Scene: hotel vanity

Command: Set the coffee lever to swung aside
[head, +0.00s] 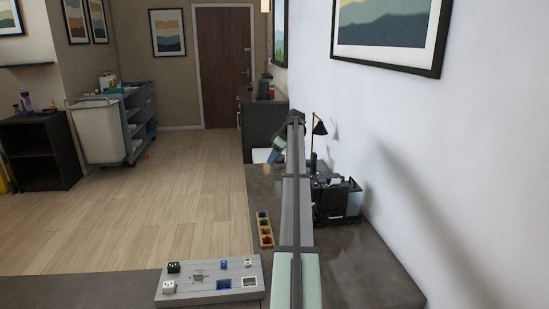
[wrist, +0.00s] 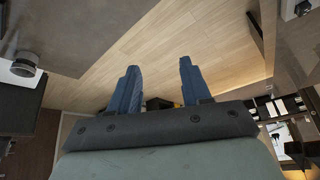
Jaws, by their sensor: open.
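The black coffee machine (head: 328,205) stands on the dark counter against the right wall, just right of my arm in the head view. It has a pale blue tank-like side. I cannot pick out its lever; it is too small to tell or hidden by my arm. My gripper (wrist: 158,88) is open and empty in the wrist view, its two blue fingers apart with only wood floor and small dark things far behind them. In the head view my arm reaches over the counter beyond the machine, and the fingers are not clear there.
A grey board with small blocks and sockets (head: 207,286) lies at the near counter end. A wooden tray with coloured pieces (head: 264,239) lies left of my arm. A black lamp (head: 319,128) rises behind the machine. Counter (head: 375,280) at the near right is bare.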

